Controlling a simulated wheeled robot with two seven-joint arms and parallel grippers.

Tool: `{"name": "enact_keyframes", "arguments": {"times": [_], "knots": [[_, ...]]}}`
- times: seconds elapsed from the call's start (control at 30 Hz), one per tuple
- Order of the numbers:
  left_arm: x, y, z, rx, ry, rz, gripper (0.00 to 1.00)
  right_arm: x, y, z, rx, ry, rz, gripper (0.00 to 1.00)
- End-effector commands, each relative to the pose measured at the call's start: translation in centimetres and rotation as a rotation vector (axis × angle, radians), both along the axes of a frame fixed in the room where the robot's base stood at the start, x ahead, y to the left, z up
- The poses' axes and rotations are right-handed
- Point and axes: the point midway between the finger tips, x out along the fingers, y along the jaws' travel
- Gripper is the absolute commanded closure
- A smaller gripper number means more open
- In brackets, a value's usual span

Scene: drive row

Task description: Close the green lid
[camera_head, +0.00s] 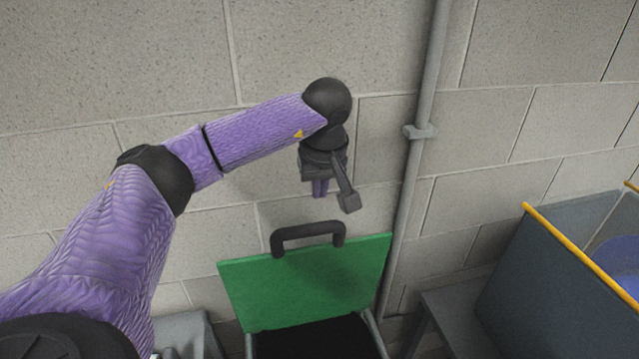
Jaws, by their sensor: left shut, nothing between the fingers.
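The green lid (312,282) stands raised, tilted up at the back of a dark open box (315,341) at the bottom centre. A black handle (308,233) sits on the lid's top edge. My left gripper (320,188) is shut and empty. It points down in front of the block wall and shows just above the handle, with a gap between them in the picture. My right gripper is not in view. The lower part of the box is cut off by the frame.
A grey pipe (419,132) runs down the block wall (520,60) right of the lid. A dark bin with a yellow rim (575,252) stands at the right on a grey stand (440,308). Another grey stand (190,335) is left of the box.

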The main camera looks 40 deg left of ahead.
Motion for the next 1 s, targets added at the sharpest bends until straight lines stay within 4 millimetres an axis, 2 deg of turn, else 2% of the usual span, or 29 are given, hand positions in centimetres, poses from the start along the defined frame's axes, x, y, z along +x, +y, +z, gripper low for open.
{"name": "enact_keyframes", "arguments": {"times": [0.2,0.4,1.0], "knots": [[0.6,0.9,-4.4,-0.001,0.005,0.002,1.0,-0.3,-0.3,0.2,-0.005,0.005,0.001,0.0],[1.0,1.3,-6.8,-0.001,0.002,0.001,1.0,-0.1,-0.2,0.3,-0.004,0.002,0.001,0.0],[1.1,1.4,-7.4,-0.002,0.0,0.001,1.0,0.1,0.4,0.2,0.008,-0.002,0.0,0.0]]}}
